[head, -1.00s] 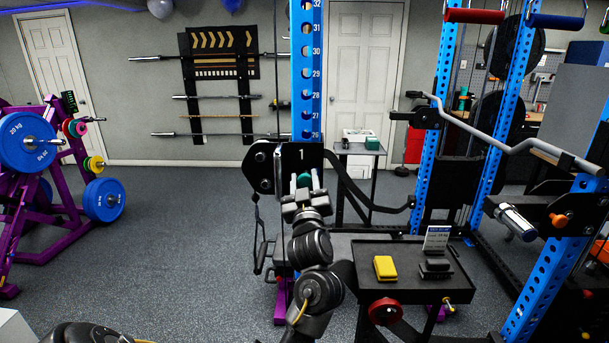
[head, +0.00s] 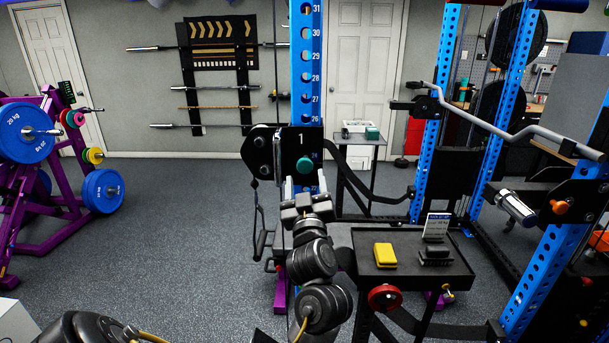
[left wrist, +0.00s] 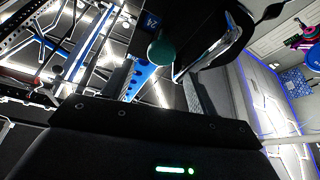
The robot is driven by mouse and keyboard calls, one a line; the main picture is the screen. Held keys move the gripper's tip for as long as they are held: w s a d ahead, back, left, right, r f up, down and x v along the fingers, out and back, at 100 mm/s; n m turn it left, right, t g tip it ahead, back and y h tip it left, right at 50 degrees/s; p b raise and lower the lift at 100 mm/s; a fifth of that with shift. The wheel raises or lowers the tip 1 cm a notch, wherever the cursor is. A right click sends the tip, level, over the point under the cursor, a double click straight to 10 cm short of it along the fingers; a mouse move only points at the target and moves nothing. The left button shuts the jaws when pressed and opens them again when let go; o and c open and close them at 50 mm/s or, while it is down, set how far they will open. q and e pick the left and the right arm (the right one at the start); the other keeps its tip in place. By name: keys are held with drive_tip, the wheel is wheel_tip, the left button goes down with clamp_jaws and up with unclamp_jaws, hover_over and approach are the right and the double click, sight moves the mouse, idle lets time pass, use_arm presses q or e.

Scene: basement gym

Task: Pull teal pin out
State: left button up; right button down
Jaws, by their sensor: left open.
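The teal pin (head: 305,165) shows as a round knob on the black plate (head: 272,152) marked 1, on the blue numbered upright. It sits in the plate. My left gripper (head: 306,184) is open and empty, with its fingertips just below the knob in the head view. In the left wrist view the teal knob (left wrist: 162,52) is ahead of the gripper, between the lines of the two fingers and apart from the palm. I cannot tell whether a fingertip touches it. The pin's shaft is hidden. My right gripper is not in view.
A black tray table (head: 397,285) with a yellow block (head: 385,256) and a small sign (head: 436,227) stands right of my arm. A grey bar (head: 500,130) crosses the blue rack at right. A purple plate rack (head: 50,190) stands left. The floor between is clear.

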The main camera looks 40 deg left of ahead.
use_arm(q)
drive_tip(key=b+v, duration=0.1)
drive_tip(key=v, duration=0.4)
idle(0.4)
